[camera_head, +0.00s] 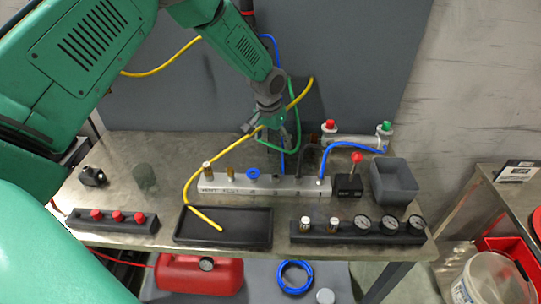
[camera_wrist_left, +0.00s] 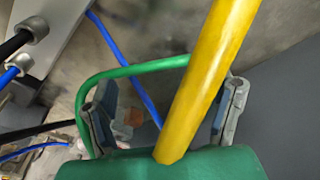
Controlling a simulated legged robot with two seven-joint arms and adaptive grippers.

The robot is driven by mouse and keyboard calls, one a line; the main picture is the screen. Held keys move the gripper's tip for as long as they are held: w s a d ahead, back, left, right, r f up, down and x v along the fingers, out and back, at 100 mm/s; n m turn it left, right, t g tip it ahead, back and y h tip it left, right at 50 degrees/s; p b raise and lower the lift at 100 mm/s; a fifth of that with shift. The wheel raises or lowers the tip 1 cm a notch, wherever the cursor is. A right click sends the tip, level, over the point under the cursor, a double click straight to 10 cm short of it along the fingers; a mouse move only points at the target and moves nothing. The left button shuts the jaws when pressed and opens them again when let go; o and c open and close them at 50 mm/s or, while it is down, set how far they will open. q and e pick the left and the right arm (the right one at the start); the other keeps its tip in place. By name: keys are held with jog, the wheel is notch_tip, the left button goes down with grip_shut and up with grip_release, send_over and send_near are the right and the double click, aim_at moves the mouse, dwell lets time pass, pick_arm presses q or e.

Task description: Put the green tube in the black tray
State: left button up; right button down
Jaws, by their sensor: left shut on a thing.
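My left gripper (camera_head: 268,134) is at the back of the bench, above and behind the pale marked block. It is shut on the green tube (camera_head: 297,120), which loops down beside it. In the wrist view the green tube (camera_wrist_left: 135,69) crosses at the fingertips of my left gripper (camera_wrist_left: 162,105). The exact contact is hard to see. The yellow tube (camera_head: 187,180) passes by the gripper, and in the wrist view it (camera_wrist_left: 210,75) crosses close to the camera, covering part of the view. The black tray (camera_head: 255,238) lies at the front. The yellow tube's end rests in it. My right gripper is not in view.
The pale block (camera_head: 225,184) with fittings stands behind the tray. A red-knobbed strip (camera_head: 140,226) is left of the tray, a gauge strip (camera_head: 345,238) right. A grey bin (camera_head: 394,181) stands at the right. Blue tubing (camera_head: 322,160) runs near the gripper.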

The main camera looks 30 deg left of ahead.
aim_at(273, 161)
pick_arm(q)
notch_tip(273, 161, down, 2)
jog(key=shift+a+f, duration=0.15)
jog(key=shift+f, duration=0.05)
notch_tip(273, 161, down, 3)
jog(key=shift+p, duration=0.45)
jog(key=shift+d+f, duration=0.2)
jog(key=shift+f, duration=0.2)
jog(key=shift+f, duration=0.1)
jog(key=shift+a+f, duration=0.1)
jog(key=shift+f, duration=0.2)
jog(key=o, duration=0.8)
jog(key=shift+r, duration=0.1)
